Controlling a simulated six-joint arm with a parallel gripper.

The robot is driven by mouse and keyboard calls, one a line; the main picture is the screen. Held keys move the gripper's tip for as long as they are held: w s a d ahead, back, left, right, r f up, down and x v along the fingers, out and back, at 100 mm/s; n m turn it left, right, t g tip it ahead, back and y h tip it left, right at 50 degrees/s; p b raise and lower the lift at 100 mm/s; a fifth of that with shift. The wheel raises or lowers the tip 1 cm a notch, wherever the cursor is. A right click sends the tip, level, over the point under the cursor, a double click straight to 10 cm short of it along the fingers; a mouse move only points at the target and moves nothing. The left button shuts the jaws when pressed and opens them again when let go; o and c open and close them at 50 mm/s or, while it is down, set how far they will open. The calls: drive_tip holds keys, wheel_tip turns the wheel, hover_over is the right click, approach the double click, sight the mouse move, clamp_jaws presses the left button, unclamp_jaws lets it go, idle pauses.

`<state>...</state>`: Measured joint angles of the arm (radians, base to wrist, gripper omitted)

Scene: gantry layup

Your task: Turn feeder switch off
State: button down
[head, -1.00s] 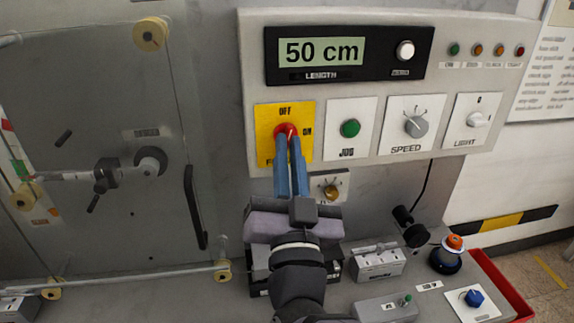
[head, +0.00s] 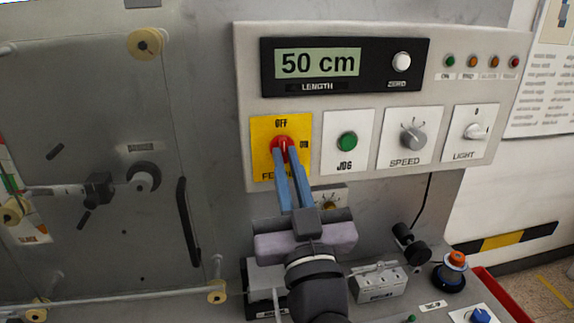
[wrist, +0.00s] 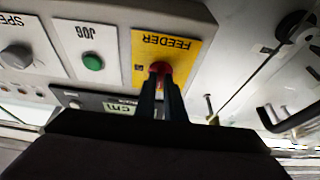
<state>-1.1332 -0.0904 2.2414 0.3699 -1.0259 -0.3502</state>
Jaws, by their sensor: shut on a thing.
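The feeder switch is a red knob (head: 279,144) on a yellow plate (head: 261,130), marked OFF above and ON at the right. It also shows in the wrist view as a red knob (wrist: 160,67) on the yellow plate (wrist: 190,48), seen upside down. My gripper (head: 283,152) has its blue fingers shut on the knob from below and in front. The fingers hide the lower part of the knob and most of the FEEDER label. In the head view the knob's visible ridge looks roughly upright, toward OFF, but its exact angle is hard to tell.
The green jog button (head: 347,141), speed knob (head: 412,138) and light switch (head: 475,131) sit close by on the right. The length display (head: 318,63) is above. A brass knob (head: 328,204) is just below the panel, near my fingers.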

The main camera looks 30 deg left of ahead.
drive_tip(key=c, duration=1.8)
unclamp_jaws()
drive_tip(key=shift+c, duration=0.2)
drive_tip(key=shift+s+f, duration=0.1)
drive_tip(key=b+v, duration=0.2)
drive_tip(key=v, duration=0.5)
drive_tip(key=shift+b, duration=0.3)
drive_tip(key=shift+d, duration=0.1)
